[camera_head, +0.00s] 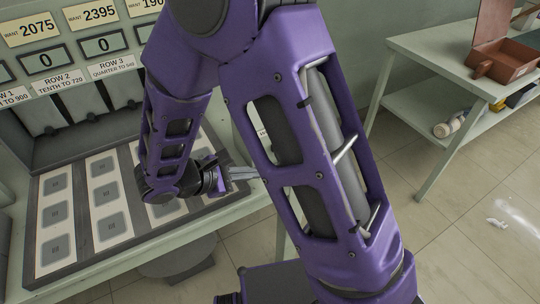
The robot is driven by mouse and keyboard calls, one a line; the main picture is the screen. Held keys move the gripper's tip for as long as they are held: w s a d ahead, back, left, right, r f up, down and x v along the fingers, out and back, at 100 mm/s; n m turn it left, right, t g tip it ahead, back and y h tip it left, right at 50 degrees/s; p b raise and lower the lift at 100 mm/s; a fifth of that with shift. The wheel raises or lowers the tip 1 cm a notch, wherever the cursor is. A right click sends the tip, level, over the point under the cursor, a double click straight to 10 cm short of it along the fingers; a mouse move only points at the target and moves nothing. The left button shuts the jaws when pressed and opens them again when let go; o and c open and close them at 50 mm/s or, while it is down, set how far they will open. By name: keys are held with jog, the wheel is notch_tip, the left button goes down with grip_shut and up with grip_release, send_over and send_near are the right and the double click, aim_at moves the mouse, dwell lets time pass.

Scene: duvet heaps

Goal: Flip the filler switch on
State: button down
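My purple arm crosses the middle of the view and hides much of what lies behind it. My gripper (242,173) points right, beside the right edge of the filling station, with its thin metal fingers partly covered by my own arm link. I cannot tell whether the fingers are open or shut, and I see nothing held. The filling station (48,162) is a pale green unit with "WANT" cards, counters reading 0 and row labels. I cannot make out a filler switch; it may be hidden behind my arm.
A dark-framed tray (110,262) with pale cards in rows lies on the station's worktop. A pale green bench (425,45) stands at the right, with an open red-brown box (507,62) on it and a white roll-like thing (447,128) on its lower shelf. Tiled floor lies between.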

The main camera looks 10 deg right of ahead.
jog(key=shift+w+a+n+t+y, duration=0.35)
jog(key=shift+a+n+t, duration=0.25)
jog(key=shift+n+t, duration=0.25)
jog(key=shift+f, duration=0.1)
jog(key=b+x, duration=0.1)
jog(key=x, duration=0.9)
jog(key=shift+d, duration=0.1)
